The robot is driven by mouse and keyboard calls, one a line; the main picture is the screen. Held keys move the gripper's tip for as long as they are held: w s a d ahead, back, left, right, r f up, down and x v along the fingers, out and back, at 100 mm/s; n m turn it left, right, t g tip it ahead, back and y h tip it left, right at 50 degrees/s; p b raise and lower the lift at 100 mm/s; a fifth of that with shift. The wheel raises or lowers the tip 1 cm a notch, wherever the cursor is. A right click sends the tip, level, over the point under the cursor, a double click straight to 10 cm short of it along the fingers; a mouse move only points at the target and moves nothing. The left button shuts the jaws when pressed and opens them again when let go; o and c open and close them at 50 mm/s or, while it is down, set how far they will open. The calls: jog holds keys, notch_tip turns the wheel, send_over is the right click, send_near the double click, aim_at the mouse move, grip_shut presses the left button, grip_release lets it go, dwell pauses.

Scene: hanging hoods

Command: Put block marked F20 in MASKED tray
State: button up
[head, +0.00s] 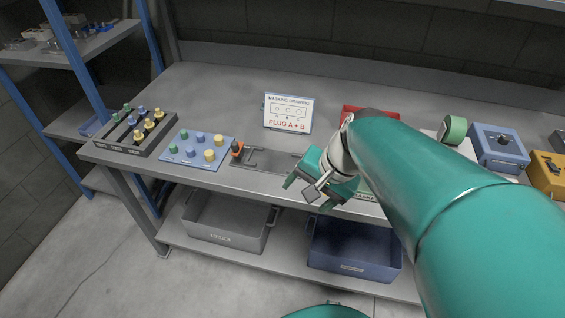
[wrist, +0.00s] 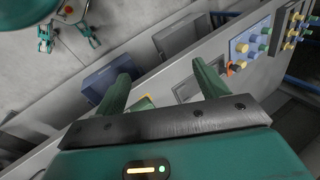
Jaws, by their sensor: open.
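My gripper (head: 307,196) is at the front edge of the bench in the head view, its green fingers apart. In the wrist view the fingers (wrist: 162,72) are also spread, with a small yellow-green thing (wrist: 143,102) partly showing between them near the palm. I cannot make out a block marked F20; my arm hides part of the bench. A grey tray (head: 228,234) and a blue tray (head: 354,259) stand on the lower shelf; their labels are too small to read, so I cannot tell which is MASKED. The wrist view shows the blue tray (wrist: 97,83) and grey tray (wrist: 178,40).
A sign (head: 288,112) reads "PLUG A + B". A dark rack (head: 135,146) and a blue board (head: 187,162) hold several coloured plugs. An orange-and-black tool (head: 237,149) lies beside a flat metal frame (head: 268,157). A blue box (head: 498,152) stands at right.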

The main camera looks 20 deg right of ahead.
jog(key=s+a+r+n+t+h, duration=0.2)
jog(key=s+a+r+n+h, duration=0.1)
jog(key=n, duration=0.6)
notch_tip(320, 180, up, 3)
jog(key=shift+s+a+f, duration=0.2)
jog(key=shift+s+a, duration=0.25)
jog(key=shift+a, duration=0.15)
